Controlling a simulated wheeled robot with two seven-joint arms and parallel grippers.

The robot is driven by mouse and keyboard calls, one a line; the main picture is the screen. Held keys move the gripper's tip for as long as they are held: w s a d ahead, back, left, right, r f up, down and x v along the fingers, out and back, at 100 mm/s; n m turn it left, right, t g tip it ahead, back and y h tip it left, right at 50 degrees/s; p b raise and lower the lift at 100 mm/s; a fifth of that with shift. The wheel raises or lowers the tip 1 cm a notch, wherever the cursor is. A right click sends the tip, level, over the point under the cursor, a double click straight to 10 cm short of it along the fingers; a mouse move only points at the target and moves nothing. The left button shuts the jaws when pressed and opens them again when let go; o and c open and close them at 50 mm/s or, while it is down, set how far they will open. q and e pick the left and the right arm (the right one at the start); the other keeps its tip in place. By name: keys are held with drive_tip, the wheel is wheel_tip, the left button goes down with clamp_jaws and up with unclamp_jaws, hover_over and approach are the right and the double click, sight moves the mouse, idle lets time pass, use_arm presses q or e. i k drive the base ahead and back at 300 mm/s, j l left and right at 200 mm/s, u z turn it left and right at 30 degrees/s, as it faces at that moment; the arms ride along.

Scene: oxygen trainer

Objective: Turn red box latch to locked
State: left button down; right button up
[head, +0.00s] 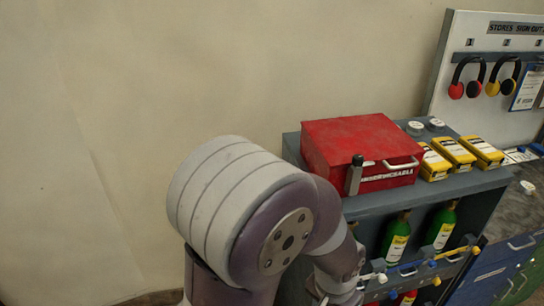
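The red box (352,140) sits shut on top of the grey cabinet, with a silver carry handle (400,164) on its front. An upright grey lever with a dark top, which looks like the latch (354,178), stands at the left part of the box front. It covers part of the white lettering there. One of my arms fills the lower middle, left of and in front of the box. Its forearm runs down out of the picture. Neither gripper shows, and nothing of mine is seen touching the latch.
Yellow boxes (453,152) and small white discs (415,127) share the grey cabinet top (388,200). Green bottles (396,236) stand on the shelf below, above blue and yellow valve handles (425,265). Ear defenders (466,80) hang on a board at the right. The wall behind is bare.

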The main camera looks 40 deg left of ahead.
sight(358, 161)
drive_tip(key=u, duration=1)
drive_tip(key=i+j+z, duration=0.1)
drive_tip(key=i, duration=0.3)
drive_tip(key=k, duration=0.6)
